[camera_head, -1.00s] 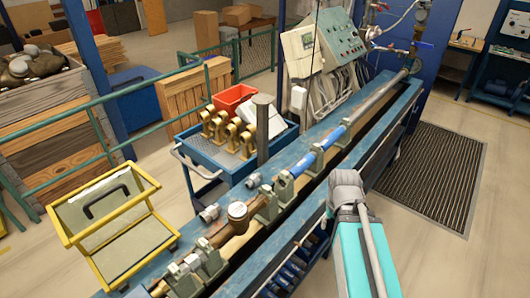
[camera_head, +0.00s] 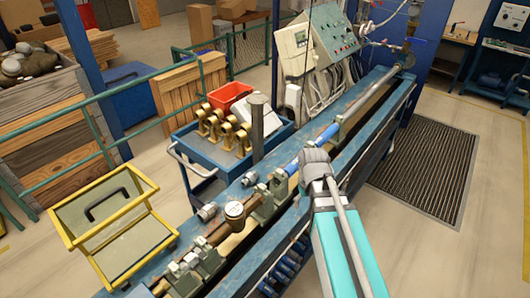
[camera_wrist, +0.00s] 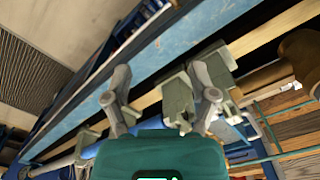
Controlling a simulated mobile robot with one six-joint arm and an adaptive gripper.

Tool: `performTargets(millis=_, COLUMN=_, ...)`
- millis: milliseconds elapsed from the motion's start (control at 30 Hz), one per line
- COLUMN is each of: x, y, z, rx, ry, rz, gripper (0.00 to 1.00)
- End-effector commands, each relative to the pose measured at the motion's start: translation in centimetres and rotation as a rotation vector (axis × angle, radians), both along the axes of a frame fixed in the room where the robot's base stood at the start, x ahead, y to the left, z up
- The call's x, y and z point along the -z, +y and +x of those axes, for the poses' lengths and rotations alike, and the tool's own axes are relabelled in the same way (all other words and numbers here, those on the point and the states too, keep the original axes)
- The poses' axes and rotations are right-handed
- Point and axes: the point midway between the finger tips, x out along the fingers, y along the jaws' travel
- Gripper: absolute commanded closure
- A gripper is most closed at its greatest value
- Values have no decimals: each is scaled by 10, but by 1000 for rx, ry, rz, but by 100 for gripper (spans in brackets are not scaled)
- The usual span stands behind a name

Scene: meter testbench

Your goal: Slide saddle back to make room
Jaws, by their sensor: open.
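Grey-green saddles sit along the rail of the long blue bench (camera_head: 365,100). One saddle (camera_head: 265,205) stands just right of the round brass meter (camera_head: 235,210), with another saddle (camera_head: 282,183) close beside it, near the blue pipe (camera_head: 326,134). My gripper (camera_head: 313,160) hangs over the bench's front side, seen mostly from behind, so its fingertips are hidden there. In the wrist view my gripper (camera_wrist: 163,95) has its fingers spread. A saddle (camera_wrist: 178,100) shows between them, nearer the right finger; contact cannot be told. A second saddle block (camera_wrist: 220,72) shows behind that finger.
A blue cart (camera_head: 215,150) with brass fittings and a red bin (camera_head: 227,95) stands behind the bench. A yellow-framed stand (camera_head: 105,220) is at left. A control panel (camera_head: 335,42) rises at the back. The floor mat (camera_head: 425,170) at right is clear.

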Motion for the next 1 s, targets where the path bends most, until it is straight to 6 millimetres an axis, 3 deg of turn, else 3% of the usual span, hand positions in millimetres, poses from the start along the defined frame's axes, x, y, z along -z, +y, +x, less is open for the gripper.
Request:
performTargets(millis=33, x=-19, y=13, z=15, rx=-54, ry=0, rz=0, gripper=26)
performTargets(millis=200, x=-52, y=55, z=47, rx=-257, ry=0, rz=0, gripper=26)
performTargets(millis=500, x=-96, y=123, z=85, rx=-561, ry=0, rz=0, gripper=26)
performTargets(millis=700, x=-105, y=144, z=93, rx=-650, ry=0, rz=1, gripper=26)
performTargets(millis=1000, x=-104, y=146, z=94, rx=-663, ry=0, rz=1, gripper=26)
